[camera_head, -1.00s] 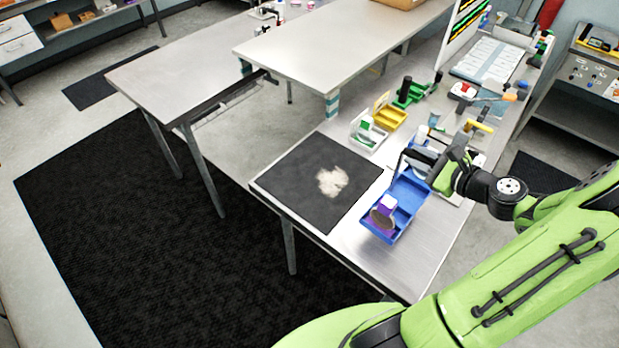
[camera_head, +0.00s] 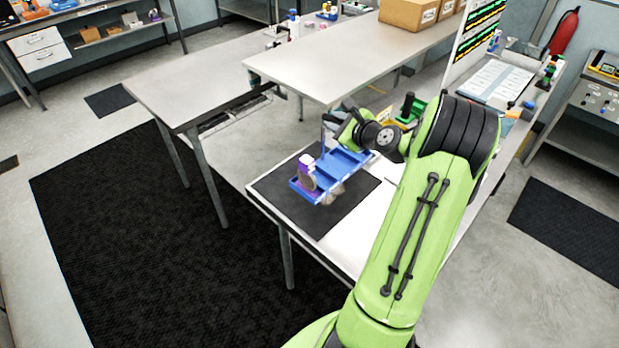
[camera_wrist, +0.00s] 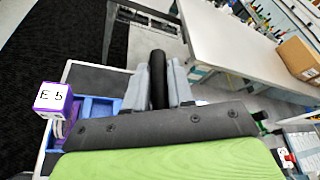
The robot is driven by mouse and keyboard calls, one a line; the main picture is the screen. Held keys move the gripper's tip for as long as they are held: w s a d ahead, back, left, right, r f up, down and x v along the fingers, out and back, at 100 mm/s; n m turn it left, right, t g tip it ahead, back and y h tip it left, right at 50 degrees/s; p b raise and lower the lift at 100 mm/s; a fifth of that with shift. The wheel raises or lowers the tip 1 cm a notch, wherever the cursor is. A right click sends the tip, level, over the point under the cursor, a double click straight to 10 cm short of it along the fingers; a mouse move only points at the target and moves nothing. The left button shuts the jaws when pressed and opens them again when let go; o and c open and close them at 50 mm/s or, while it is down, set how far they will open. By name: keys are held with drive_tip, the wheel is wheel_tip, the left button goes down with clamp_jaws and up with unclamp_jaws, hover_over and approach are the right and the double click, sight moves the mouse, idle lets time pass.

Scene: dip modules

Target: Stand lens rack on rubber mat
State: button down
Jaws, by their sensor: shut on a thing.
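The blue lens rack (camera_head: 342,165) is a long tray with compartments. It is over the dark rubber mat (camera_head: 345,220) on the steel table; I cannot tell whether it touches the mat. A purple-and-white piece (camera_head: 306,162) stands at its near left end, showing a label in the wrist view (camera_wrist: 53,97). My gripper (camera_head: 336,128) is above the rack's far end. In the wrist view its grey fingers (camera_wrist: 158,85) are shut around a black upright handle bar (camera_wrist: 158,78). Much of the rack (camera_wrist: 97,107) is hidden there by my gripper.
A pale patch (camera_head: 333,194) on the mat shows at the rack's front edge. Cardboard boxes (camera_head: 408,14) sit at the back, and a green-handled tool (camera_head: 407,108) is behind my arm. The mat's front part is clear.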

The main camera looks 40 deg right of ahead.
hover_over(333, 166)
wheel_tip(333, 166, down, 9)
drive_tip(key=shift+f+b, duration=0.15)
drive_tip(key=shift+b, duration=0.2)
drive_tip(key=shift+f, duration=0.1)
drive_tip(key=c, duration=1)
unclamp_jaws()
drive_tip(key=shift+a, duration=0.1)
